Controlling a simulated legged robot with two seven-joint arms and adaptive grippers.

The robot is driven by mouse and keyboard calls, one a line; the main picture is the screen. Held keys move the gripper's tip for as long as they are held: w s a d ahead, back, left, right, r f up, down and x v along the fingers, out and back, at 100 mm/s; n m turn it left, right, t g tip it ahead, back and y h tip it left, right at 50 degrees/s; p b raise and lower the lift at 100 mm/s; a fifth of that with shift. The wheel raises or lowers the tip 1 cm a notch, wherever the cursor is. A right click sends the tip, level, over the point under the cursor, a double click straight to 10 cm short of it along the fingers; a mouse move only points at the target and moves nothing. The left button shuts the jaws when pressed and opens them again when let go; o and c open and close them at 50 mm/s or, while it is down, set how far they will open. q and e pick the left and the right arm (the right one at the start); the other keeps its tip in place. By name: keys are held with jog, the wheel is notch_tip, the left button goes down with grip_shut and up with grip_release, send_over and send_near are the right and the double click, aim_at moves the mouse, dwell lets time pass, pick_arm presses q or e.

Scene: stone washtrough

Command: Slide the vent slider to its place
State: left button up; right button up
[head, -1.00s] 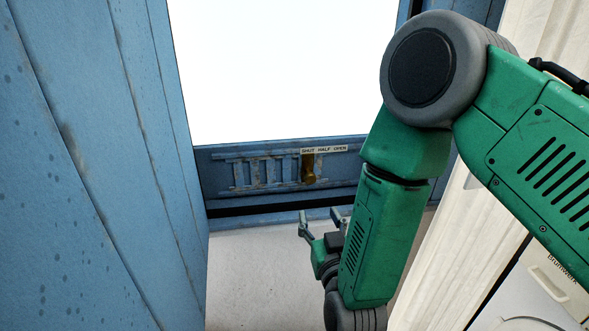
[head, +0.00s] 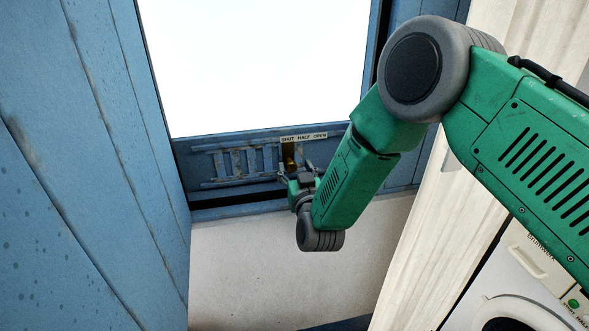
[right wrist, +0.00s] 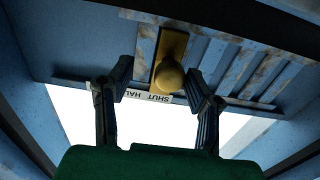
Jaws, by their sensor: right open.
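The vent slider is a brass plate (head: 288,153) with a round knob, set in the slotted blue vent panel under the bright opening. A white label (head: 303,137) reading SHUT, HALF, OPEN is above it, and the slider stands by the SHUT end. My right gripper (head: 297,175) is at the panel, partly covering the slider's lower part in the head view. In the right wrist view the knob (right wrist: 168,76) shows between the two open, spread fingers of that gripper (right wrist: 161,79). Contact with the fingers cannot be seen. My left gripper is not in view.
The vent grille's slots (head: 240,162) run left of the slider in the head view. A blue plank wall (head: 90,150) rises at the left. A pale ribbed surface (head: 430,230) and a white washing machine (head: 530,290) are at the right. The pale wall below the vent is clear.

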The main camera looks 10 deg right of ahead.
jog(key=shift+d, duration=0.15)
jog(key=shift+a, duration=0.4)
jog(key=c, duration=0.6)
jog(key=shift+a, duration=0.3)
grip_shut()
jog(key=shift+a+r, duration=0.1)
jog(key=shift+a, duration=0.1)
jog(key=d, duration=0.9)
jog(key=shift+d, duration=0.2)
jog(key=shift+a, duration=0.25)
jog(key=o, duration=0.6)
grip_release()
jog(key=shift+s+d, duration=0.15)
jog(key=shift+d, duration=0.25)
jog(key=s, duration=1.1)
jog(key=shift+s+a, duration=0.15)
jog(key=shift+s, duration=0.2)
